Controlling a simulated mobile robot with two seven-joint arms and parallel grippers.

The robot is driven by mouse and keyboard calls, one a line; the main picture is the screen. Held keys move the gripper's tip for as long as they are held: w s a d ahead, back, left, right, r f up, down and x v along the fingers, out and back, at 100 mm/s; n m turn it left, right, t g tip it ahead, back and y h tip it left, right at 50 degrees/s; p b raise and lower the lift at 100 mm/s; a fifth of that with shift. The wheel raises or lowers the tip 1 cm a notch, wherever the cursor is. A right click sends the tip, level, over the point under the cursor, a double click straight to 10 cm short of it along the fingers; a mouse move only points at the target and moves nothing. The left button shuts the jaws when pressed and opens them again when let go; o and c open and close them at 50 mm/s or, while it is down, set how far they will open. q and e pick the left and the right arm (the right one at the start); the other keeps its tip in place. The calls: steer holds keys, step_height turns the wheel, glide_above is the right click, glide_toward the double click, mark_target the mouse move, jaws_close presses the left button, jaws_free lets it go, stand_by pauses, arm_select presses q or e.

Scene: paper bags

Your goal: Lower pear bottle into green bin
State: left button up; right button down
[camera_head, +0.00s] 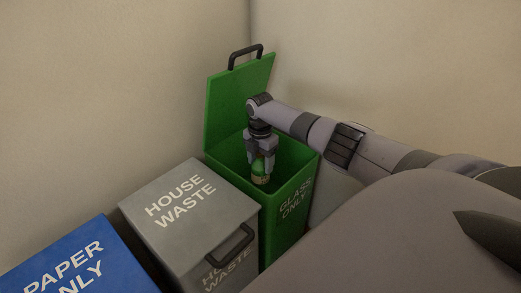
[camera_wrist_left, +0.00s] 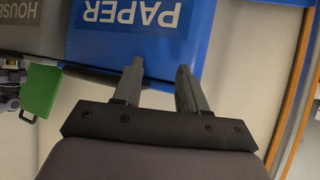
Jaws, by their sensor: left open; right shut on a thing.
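The green bin (camera_head: 287,222) marked "GLASS ONLY" stands in the corner with its green lid (camera_head: 238,98) raised. My right gripper (camera_head: 262,165) points down over the open mouth of the bin and is shut on the pear bottle (camera_head: 260,173), a small greenish bottle held upright. The bottle's lower part is at about the level of the bin opening; how deep it sits is hard to tell. My left gripper (camera_wrist_left: 158,85) shows only in the left wrist view, open and empty, in front of the blue bin.
A grey bin (camera_head: 190,205) marked "HOUSE WASTE" stands closed directly left of the green bin. A blue bin (camera_head: 85,265) marked "PAPER ONLY" is at the lower left, also closed. Walls (camera_head: 120,80) rise close behind the bins.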

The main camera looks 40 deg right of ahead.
mark_target(260, 178)
steer(key=shift+f+b, duration=0.85)
steer(key=shift+f, duration=0.35)
steer(key=shift+f+b, duration=0.7)
steer(key=shift+f, duration=0.15)
steer(key=shift+f+b, duration=0.55)
steer(key=shift+f, duration=0.05)
arm_select(q)
steer(key=shift+w+d+r+t+h+b, duration=0.15)
steer(key=shift+w+d+h+b, duration=0.15)
steer(key=shift+d, duration=0.4)
steer(key=shift+w+d+t+h+b, duration=0.15)
steer(key=shift+w+d+h, duration=0.15)
steer(key=shift+d, duration=0.4)
steer(key=shift+w+d+r+t+h+b, duration=0.1)
steer(key=shift+w+d+h+b, duration=0.25)
steer(key=shift+d, duration=0.35)
arm_select(e)
steer(key=shift+f, duration=0.85)
arm_select(q)
steer(key=shift+s+d+h+b, duration=0.1)
steer(key=shift+s+h+b, duration=0.05)
steer(key=shift+h+b, duration=0.15)
arm_select(e)
steer(key=shift+f, duration=0.4)
